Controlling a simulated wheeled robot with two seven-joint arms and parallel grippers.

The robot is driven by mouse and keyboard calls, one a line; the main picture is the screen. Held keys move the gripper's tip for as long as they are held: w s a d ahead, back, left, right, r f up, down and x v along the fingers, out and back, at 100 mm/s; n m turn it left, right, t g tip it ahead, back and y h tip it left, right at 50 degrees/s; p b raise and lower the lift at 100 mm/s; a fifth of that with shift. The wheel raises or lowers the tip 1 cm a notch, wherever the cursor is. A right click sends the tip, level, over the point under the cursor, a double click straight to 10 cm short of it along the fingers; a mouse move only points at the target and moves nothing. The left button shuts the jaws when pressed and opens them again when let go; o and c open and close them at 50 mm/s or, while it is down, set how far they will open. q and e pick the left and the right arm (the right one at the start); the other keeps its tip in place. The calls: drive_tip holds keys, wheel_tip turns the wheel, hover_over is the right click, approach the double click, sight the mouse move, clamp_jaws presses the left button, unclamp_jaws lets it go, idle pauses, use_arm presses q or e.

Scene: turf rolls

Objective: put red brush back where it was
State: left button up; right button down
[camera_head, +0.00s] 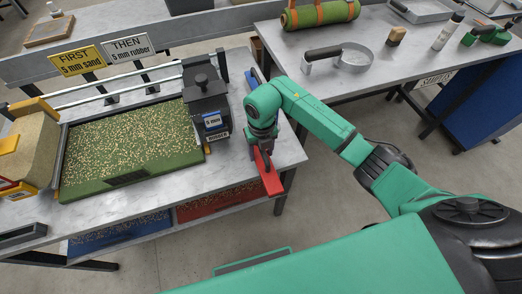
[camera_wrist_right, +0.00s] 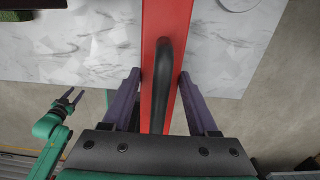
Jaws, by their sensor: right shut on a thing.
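The red brush (camera_head: 271,181), a long red bar with a black loop handle (camera_wrist_right: 161,78), is at the right front edge of the near table (camera_head: 235,172). My right gripper (camera_head: 262,150) reaches down onto it and is shut on the brush, its purple fingers (camera_wrist_right: 160,75) on either side of the handle. The brush spans the wrist view lengthwise and partly overhangs the table edge. I cannot tell whether it touches the table. My left gripper (camera_wrist_right: 70,97) shows small in the wrist view, open and empty, away from the brush.
A green turf tray (camera_head: 125,150) with scattered grains and a dark "5 mm" hopper (camera_head: 205,95) on rails stand left of the brush. Blue and red bins (camera_head: 222,203) sit below.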

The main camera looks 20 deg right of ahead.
drive_tip(key=shift+f, duration=0.15)
drive_tip(key=shift+c, duration=0.9)
unclamp_jaws()
drive_tip(key=shift+r, duration=0.2)
wheel_tip(320, 180, up, 12)
drive_tip(key=shift+b, duration=1.1)
